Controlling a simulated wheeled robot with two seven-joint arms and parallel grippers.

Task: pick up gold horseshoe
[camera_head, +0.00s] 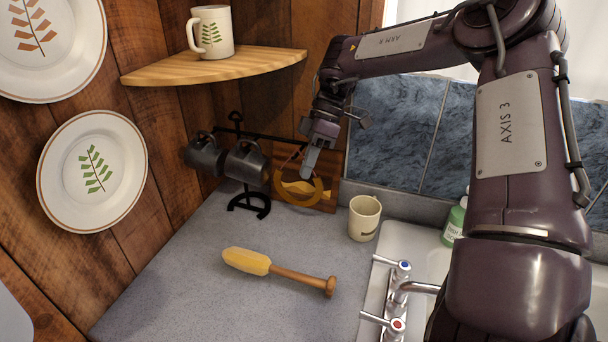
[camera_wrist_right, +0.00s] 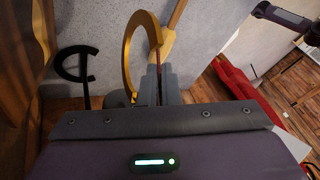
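The gold horseshoe (camera_head: 327,193) stands upright by the wooden board in the far corner of the counter. In the right wrist view its curved band (camera_wrist_right: 129,50) rises beside and ahead of the fingers. My right gripper (camera_head: 309,165) reaches down to it from above. The exact contact is partly hidden by the fingers. My left gripper does not show.
A black mug stand (camera_head: 250,202) with dark mugs (camera_head: 246,163) is just left of the horseshoe. A cream cup (camera_head: 364,218) stands to the right, near the sink taps (camera_head: 398,290). A yellow-headed wooden tool (camera_head: 247,261) lies in front. A corner shelf (camera_head: 214,67) holds a mug (camera_head: 211,32).

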